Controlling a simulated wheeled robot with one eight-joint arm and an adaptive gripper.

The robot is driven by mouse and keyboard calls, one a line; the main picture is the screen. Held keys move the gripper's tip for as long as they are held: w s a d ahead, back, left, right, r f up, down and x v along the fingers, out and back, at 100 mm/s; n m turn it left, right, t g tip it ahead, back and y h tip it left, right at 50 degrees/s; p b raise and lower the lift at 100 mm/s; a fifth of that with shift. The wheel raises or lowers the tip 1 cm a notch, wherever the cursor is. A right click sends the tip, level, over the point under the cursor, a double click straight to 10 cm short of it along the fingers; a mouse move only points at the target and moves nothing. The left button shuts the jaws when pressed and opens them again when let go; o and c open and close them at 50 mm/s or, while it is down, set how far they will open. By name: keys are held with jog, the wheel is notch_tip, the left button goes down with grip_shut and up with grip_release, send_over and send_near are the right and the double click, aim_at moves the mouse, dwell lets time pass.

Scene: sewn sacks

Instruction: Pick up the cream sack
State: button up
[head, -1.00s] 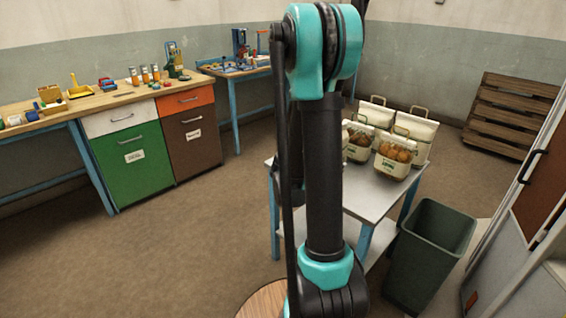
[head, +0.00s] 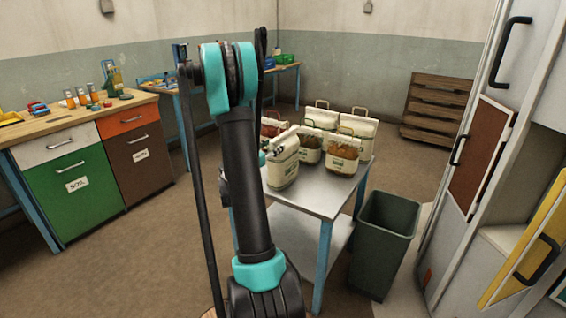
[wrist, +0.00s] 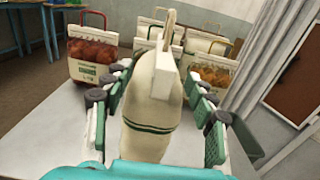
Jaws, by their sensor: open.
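The cream sack (wrist: 152,105) has green stripes and a pale top bar, and stands in the middle of the wrist view. It also shows in the head view (head: 283,165), at the near left of the sacks on the metal table (head: 318,192). My gripper (wrist: 158,100) is open, with one finger on each side of the sack. I cannot tell whether the fingers touch it. In the head view my arm hides most of the gripper. The sack's lower end is hidden behind the gripper's teal body in the wrist view.
Several filled sacks stand behind it, one with red contents (wrist: 92,52) at left and one with orange-brown contents (wrist: 212,72) at right. A dark green bin (head: 384,240) stands right of the table. The table's front right is clear.

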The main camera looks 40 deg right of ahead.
aim_at(282, 140)
jog(key=shift+x, duration=3.5)
jog(key=shift+s, duration=0.15)
grip_shut()
